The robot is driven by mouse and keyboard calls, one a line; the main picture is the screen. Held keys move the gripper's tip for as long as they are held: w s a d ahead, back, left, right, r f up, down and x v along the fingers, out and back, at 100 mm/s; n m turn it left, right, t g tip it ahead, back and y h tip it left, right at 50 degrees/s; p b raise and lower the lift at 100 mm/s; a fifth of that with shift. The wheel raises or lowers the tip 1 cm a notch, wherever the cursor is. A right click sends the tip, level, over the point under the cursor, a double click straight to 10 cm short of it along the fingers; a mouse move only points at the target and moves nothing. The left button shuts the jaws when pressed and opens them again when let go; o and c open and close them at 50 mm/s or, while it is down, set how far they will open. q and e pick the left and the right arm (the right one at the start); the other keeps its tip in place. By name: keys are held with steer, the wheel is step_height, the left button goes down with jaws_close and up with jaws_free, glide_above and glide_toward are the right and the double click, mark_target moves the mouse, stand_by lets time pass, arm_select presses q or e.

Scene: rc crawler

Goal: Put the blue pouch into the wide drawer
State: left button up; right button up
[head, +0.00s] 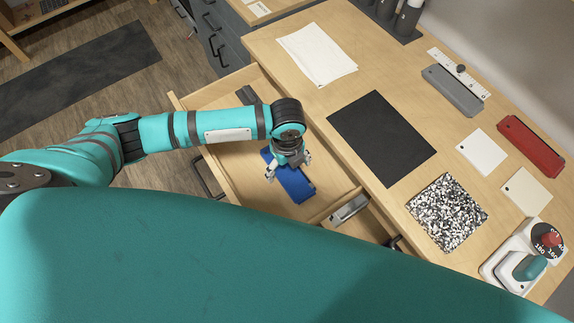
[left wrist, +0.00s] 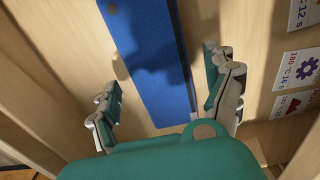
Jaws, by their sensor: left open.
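The blue pouch (head: 297,188) lies flat on the floor of the open wide drawer (head: 228,170), near the side towards the worktop. My left gripper (head: 289,167) is over the pouch inside the drawer and partly covers it. In the left wrist view the pouch (left wrist: 150,60) runs up the picture between the two parted fingers of the left gripper (left wrist: 163,82). The fingers are open and do not grip it; the gap between them and the pouch is hard to judge. My right gripper is in neither view.
The worktop (head: 310,110) beside the drawer holds papers, a black mat (head: 381,138), a speckled square (head: 447,212), a grey case (head: 452,92), a red case (head: 530,147) and a device with a dial (head: 524,256). A divider and a grey item (head: 349,209) are at the drawer's near end.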

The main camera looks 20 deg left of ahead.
mark_target(287, 169)
arm_select(q)
step_height(287, 169, up, 12)
steer(key=shift+f+b, duration=0.25)
steer(key=shift+b, duration=0.05)
stand_by(0.3)
